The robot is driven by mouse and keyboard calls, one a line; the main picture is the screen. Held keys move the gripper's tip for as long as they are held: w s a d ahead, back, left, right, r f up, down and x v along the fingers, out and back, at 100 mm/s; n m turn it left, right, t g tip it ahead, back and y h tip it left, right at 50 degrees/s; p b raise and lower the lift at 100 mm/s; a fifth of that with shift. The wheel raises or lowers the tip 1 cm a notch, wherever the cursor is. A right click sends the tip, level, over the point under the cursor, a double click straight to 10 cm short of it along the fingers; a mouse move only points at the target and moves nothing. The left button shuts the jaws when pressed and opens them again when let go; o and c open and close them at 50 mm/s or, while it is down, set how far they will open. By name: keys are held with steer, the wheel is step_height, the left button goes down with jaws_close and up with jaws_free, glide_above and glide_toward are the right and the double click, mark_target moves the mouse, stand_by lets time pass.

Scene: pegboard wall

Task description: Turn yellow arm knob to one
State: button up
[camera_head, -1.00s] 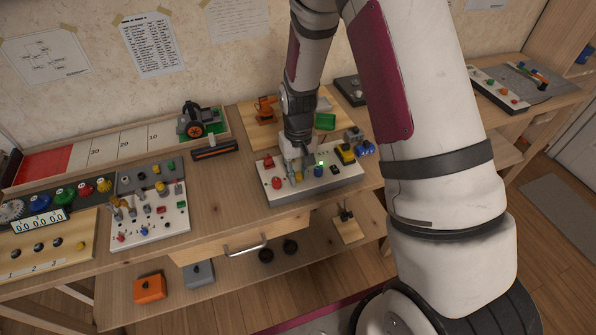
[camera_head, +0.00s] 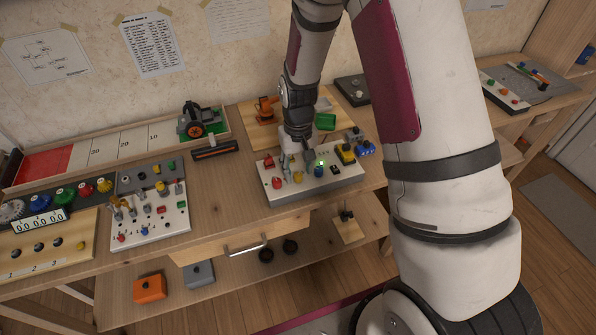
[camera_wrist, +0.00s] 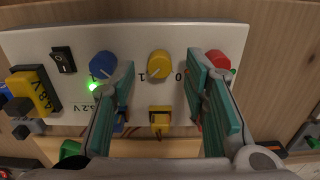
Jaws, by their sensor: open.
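The yellow knob (camera_wrist: 159,64) sits on a white control panel (camera_wrist: 30,45), between a blue knob (camera_wrist: 103,64) and a red knob (camera_wrist: 217,59). It also shows near the panel's front edge in the head view (camera_head: 298,178). Its pointer slants toward the lower left in the wrist view. A small "0" is printed at its right. My gripper (camera_wrist: 160,66) is open and empty, its two teal fingers apart on either side of the yellow knob in the picture. No contact with the knob is visible. The gripper is partly hidden by my wrist in the head view.
A yellow lever switch (camera_wrist: 160,120), a black rocker switch (camera_wrist: 63,60) and a yellow-black block (camera_wrist: 35,92) are on the panel. A green light (camera_wrist: 92,86) glows by the blue knob.

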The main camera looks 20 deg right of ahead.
step_height(320, 180, up, 10)
steer(key=shift+r, duration=0.2)
stand_by(0.5)
step_height(320, 180, up, 8)
steer(key=t, duration=0.1)
glide_above(298, 175)
steer(key=s, duration=0.4)
steer(key=s+r+t, duration=0.2)
steer(key=s+r, duration=0.9)
steer(key=s, duration=0.1)
steer(key=s+r+t, duration=0.1)
steer(key=s, duration=0.8)
steer(key=shift+d, duration=0.25)
steer(key=shift+s+a, duration=0.1)
steer(key=shift+a, duration=0.05)
